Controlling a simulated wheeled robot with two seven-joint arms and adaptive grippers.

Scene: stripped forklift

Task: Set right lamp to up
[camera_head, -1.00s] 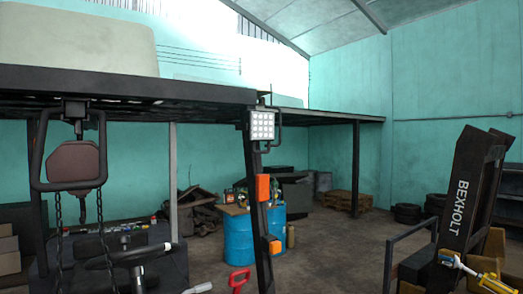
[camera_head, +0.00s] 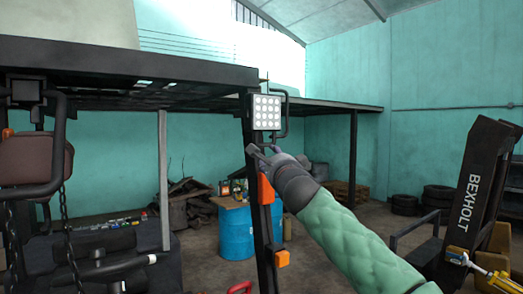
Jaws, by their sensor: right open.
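The lamp (camera_head: 265,112) is a square work light with a grid of round white LEDs in a black bracket. It is fixed near the top of a dark slanted post (camera_head: 262,205) and faces me. My right gripper (camera_head: 256,151) is open and empty, just below the lamp and in front of the post. My right arm reaches up to it from the lower right in a green quilted sleeve. Whether the fingers touch the bracket or the post cannot be told. My left gripper is not in view.
Orange lights (camera_head: 265,189) sit on the post below the gripper. A blue barrel (camera_head: 236,232) stands behind the post. A black BEXHOLT mast part (camera_head: 474,190) stands at the right.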

